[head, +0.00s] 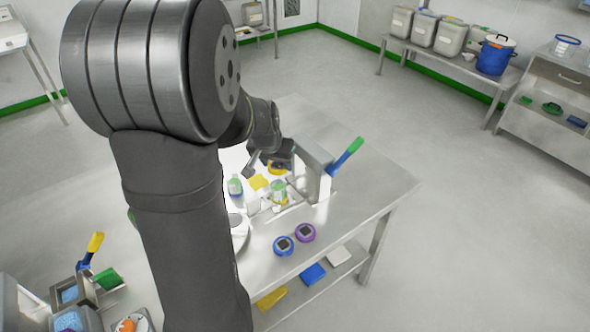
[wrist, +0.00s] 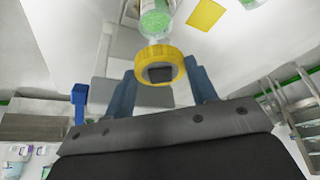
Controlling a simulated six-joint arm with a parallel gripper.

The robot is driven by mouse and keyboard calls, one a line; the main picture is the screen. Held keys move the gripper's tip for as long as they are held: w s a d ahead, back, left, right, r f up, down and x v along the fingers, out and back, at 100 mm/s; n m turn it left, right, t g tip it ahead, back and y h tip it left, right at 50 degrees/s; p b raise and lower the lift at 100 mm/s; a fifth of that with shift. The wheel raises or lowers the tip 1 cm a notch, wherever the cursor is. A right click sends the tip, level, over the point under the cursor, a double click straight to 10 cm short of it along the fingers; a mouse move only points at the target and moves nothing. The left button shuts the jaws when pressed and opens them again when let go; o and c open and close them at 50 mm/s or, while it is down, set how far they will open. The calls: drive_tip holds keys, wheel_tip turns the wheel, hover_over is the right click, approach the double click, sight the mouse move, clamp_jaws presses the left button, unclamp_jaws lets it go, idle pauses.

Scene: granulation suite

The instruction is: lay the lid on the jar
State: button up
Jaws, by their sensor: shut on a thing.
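The yellow round lid (wrist: 160,54) has a dark square centre and is held between the two fingers of my gripper (wrist: 161,74) in the wrist view. In the head view the lid (head: 277,169) shows under my gripper (head: 276,162), partly hidden by it. The clear jar (wrist: 155,18) with green contents is just past the lid in the wrist view, cut off by the top edge. In the head view the jar (head: 279,190) stands upright on the table, just nearer the camera than the lid. The lid is off the jar; the exact gap cannot be told.
A grey press-like stand (head: 315,168) with a blue and green handle (head: 345,157) is close right of my gripper. The table's right side is clear.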

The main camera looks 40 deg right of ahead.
sight(275, 170)
drive_tip(key=shift+f, duration=2.45)
drive_tip(key=shift+f, duration=0.9)
idle(0.5)
drive_tip(key=o, duration=1.3)
drive_tip(key=shift+o, duration=0.2)
drive_tip(key=shift+r, duration=0.1)
drive_tip(key=shift+r, duration=3.9)
drive_tip(key=shift+f, duration=3.85)
